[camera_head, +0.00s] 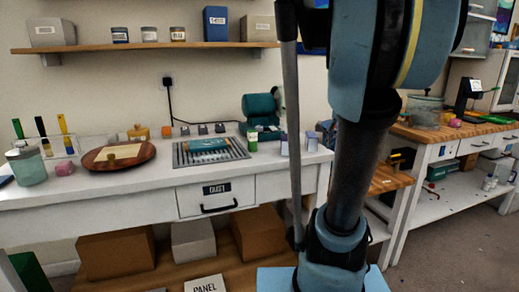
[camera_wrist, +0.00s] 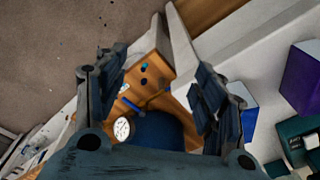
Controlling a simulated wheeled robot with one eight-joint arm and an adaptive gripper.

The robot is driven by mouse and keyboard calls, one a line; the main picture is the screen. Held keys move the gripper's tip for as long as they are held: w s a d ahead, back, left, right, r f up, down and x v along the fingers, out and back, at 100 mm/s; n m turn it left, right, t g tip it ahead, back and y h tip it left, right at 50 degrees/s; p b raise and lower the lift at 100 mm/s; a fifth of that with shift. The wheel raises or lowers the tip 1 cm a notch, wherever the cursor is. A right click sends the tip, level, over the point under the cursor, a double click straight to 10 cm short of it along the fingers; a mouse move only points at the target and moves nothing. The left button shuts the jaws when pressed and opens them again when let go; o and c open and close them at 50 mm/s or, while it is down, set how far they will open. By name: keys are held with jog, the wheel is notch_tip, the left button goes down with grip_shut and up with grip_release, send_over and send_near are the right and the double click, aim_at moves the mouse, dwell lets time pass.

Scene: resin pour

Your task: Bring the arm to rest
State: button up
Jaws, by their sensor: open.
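My gripper (camera_wrist: 160,88) is open, with its two dark fingers wide apart in the wrist view. I see nothing held between the fingers. Past them lie a wooden surface with small dark and blue items, a round white dial (camera_wrist: 122,129) and the grey floor. In the head view my blue and black arm stands large at right of centre, in front of the benches. My gripper cannot be made out in the head view.
A white bench (camera_head: 120,200) holds a jar (camera_head: 27,166), a round wooden board (camera_head: 94,158), a slatted tray (camera_head: 238,156) and a teal machine (camera_head: 260,112). A wooden-topped bench (camera_head: 450,136) stands at right. A shelf (camera_head: 110,48) hangs above. Bare floor shows at lower right.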

jog(key=s+a+f+n, duration=0.3)
jog(key=s+a+f, duration=0.2)
jog(key=s+f, duration=0.2)
jog(key=s+a+f+n+t, duration=0.1)
jog(key=s+a+f+n, duration=0.2)
jog(key=s+a+f, duration=0.2)
jog(key=s+f, duration=0.3)
jog(key=f, duration=0.3)
jog(key=shift+a+f+n, duration=0.2)
jog(key=shift+f+n, duration=0.15)
jog(key=shift+n, duration=0.05)
jog(key=shift+w+f, duration=0.2)
jog(key=shift+w, duration=0.25)
